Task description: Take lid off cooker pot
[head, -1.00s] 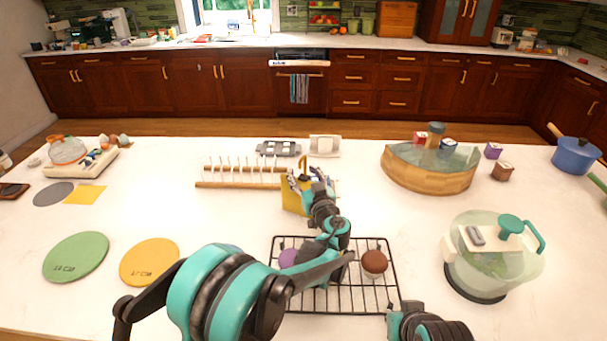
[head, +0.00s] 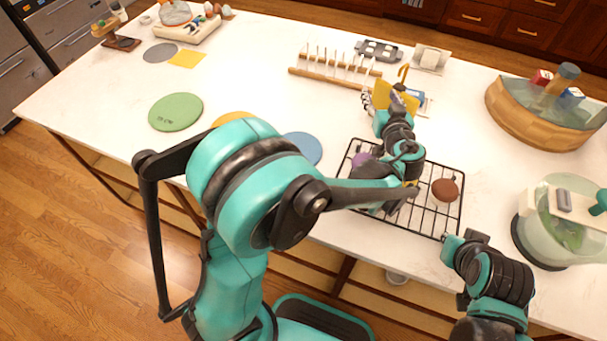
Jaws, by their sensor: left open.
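A clear, rounded glass vessel (head: 540,229) on a dark base stands at the right edge of the head view. Its top has a cream band (head: 592,207) and a teal piece (head: 599,203), cut by the frame edge. I cannot tell whether this is the cooker pot; no other pot shows now. My left gripper (head: 369,103) is open beside a yellow holder (head: 397,96), well to the left of the glass vessel. Its fingertips are small and partly confused with the holder's contents. My right arm shows at the lower right, but its gripper does not.
A black wire rack (head: 437,218) holds a brown-topped cupcake (head: 445,189) and a purple one (head: 361,161), partly behind my left arm. A wooden tub (head: 530,125) stands behind the glass vessel. A peg rack (head: 335,76) and green mat (head: 175,112) lie on the counter.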

